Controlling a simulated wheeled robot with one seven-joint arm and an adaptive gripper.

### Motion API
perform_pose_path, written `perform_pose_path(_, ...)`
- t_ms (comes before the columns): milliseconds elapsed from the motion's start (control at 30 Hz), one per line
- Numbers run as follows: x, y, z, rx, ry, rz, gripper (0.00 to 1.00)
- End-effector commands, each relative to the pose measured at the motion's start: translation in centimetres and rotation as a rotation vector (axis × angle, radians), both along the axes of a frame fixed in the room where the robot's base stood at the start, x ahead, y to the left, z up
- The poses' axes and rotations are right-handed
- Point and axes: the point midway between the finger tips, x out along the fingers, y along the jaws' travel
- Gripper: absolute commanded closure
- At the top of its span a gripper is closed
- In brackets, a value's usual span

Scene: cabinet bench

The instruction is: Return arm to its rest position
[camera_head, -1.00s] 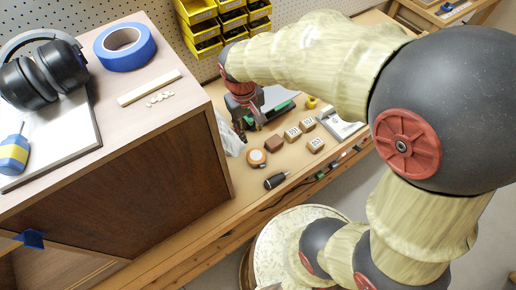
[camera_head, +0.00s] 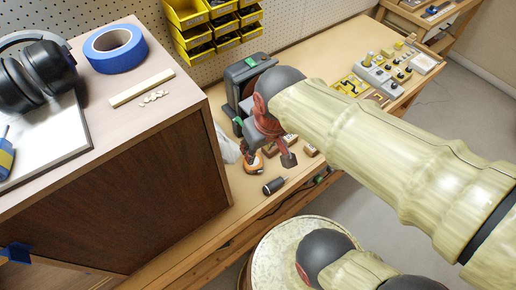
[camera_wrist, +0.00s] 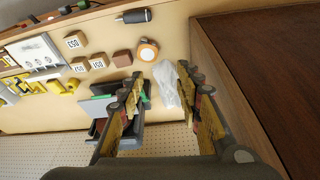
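My arm (camera_head: 390,150) reaches in from the right over the bench in the head view. My gripper (camera_head: 268,160) hangs above the bench, right of the wooden cabinet. The wrist view shows its two fingers (camera_wrist: 160,80) well apart with nothing held between them. A clear plastic bag (camera_wrist: 167,84) lies beyond the gap between the fingers. The gripper hides part of the small blocks and the round tape in the head view.
The wooden cabinet (camera_head: 150,190) stands close at left, bearing blue tape (camera_head: 115,48) and ear muffs (camera_head: 38,72). A dark grey holder (camera_head: 240,85) stands behind my gripper. A black-handled tool (camera_head: 274,185) lies at the bench's front. A round stool (camera_head: 275,250) is below.

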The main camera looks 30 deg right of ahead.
Motion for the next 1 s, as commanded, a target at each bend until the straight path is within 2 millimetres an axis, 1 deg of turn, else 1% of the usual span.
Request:
perform_pose_path(267, -0.2, 0.0, -0.1, 0.001, 0.001, -0.001, 0.65)
perform_pose_path(367, -1.0, -0.1, 1.2, 0.007, -0.047, -0.01, 0.65)
perform_pose_path(500, -2.0, -0.7, 3.9, 0.015, -0.15, -0.032, 0.65)
perform_pose_path(633, -2.5, -1.0, 5.6, 0.017, -0.209, -0.046, 0.65)
perform_pose_path(700, -2.6, -1.1, 5.9, 0.016, -0.219, -0.049, 0.65)
perform_pose_path(1000, -2.5, -1.1, 5.8, 0.017, -0.218, -0.05, 0.65)
